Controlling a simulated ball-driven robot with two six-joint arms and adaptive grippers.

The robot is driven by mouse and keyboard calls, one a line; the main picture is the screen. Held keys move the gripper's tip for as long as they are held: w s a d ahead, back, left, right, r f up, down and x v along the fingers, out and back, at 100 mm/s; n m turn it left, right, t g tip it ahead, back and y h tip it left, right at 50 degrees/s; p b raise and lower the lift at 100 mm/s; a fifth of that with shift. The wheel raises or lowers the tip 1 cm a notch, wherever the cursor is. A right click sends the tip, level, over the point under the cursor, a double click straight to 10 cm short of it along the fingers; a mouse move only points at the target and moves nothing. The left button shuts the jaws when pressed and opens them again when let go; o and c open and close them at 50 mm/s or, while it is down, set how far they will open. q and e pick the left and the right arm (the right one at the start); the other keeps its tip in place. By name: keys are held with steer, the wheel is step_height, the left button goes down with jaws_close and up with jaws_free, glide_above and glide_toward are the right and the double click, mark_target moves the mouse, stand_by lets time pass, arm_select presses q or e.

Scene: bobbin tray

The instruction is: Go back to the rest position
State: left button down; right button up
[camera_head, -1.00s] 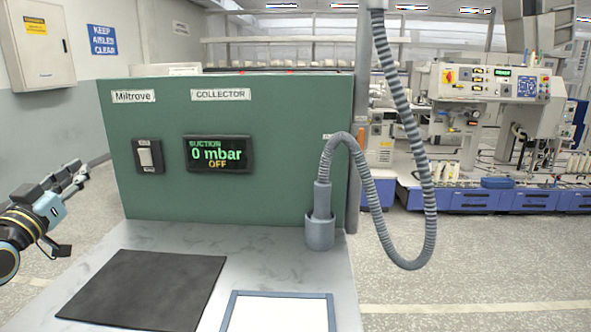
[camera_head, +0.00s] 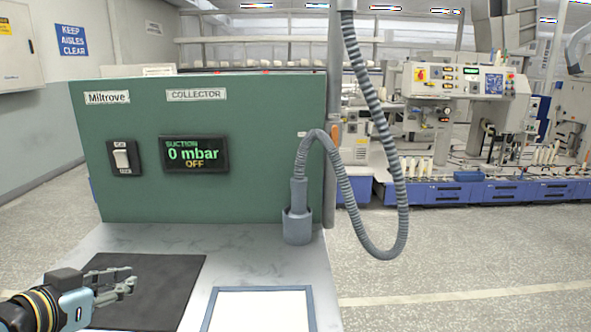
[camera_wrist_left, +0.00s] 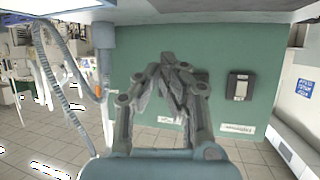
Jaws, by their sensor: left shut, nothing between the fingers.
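My left gripper (camera_head: 132,278) is at the lower left of the head view, in front of the dark mat (camera_head: 160,300) on the pale bench. Its fingers point right, and I see nothing between them. In the left wrist view, the gripper (camera_wrist_left: 176,75) has its fingertips together in front of the green panel, and that picture is upside down. My right gripper is in neither view.
The green collector panel (camera_head: 240,130) stands behind the bench. Its display (camera_head: 194,154) reads 0 mbar, OFF, beside a switch (camera_head: 122,157). A grey hose (camera_head: 385,150) rests in a holder (camera_head: 297,228). A white, blue-rimmed tray (camera_head: 308,300) lies at the front.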

arm_select(q)
steer(key=s+d+f+n+g+y, duration=0.1)
steer(key=s+d+g, duration=0.3)
steer(key=s, duration=0.8)
steer(key=s+d+f+g+y, duration=0.15)
steer(key=s+g, duration=0.35)
steer(key=s, duration=0.8)
step_height(320, 180, down, 33)
steer(key=s+a+g+b, duration=0.2)
steer(key=a+b, duration=0.1)
steer(key=b, duration=0.3)
steer(key=s+f+b, duration=0.4)
steer(key=s+f, duration=1.4)
steer(key=shift+a+f+n+g, duration=0.25)
steer(key=shift+n+g, duration=0.15)
steer(key=shift+s, duration=0.1)
